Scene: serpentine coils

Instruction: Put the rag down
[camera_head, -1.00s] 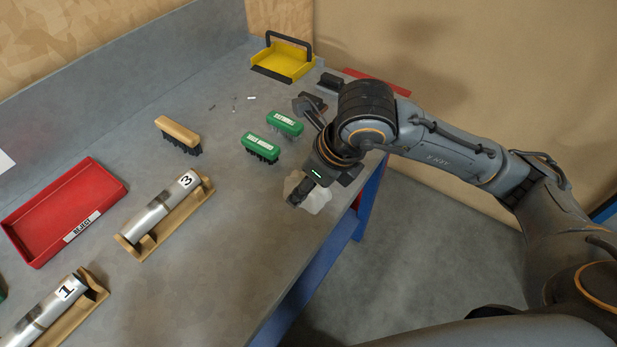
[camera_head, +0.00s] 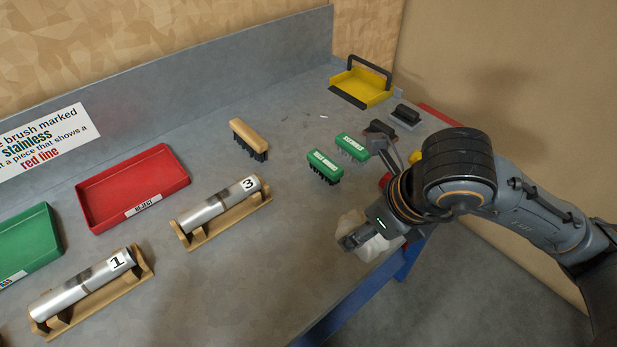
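A crumpled whitish rag (camera_head: 374,246) is at the bench's front right edge. My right gripper (camera_head: 356,239) points down-left at it, with a dark fingertip pressed into the cloth and rag bunched on both sides. The gripper looks shut on the rag; its other finger is hidden by the cloth and wrist. I cannot tell whether the rag touches the bench top or hangs just above it. My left gripper is not in view.
Two green brushes (camera_head: 325,167) and a wooden brush (camera_head: 249,139) stand behind the rag. Tube 3 (camera_head: 219,204) and tube 1 (camera_head: 84,284) lie in wooden cradles. Red (camera_head: 133,187) and green (camera_head: 27,243) trays are at left, a yellow dustpan (camera_head: 362,87) at back. Bench front middle is clear.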

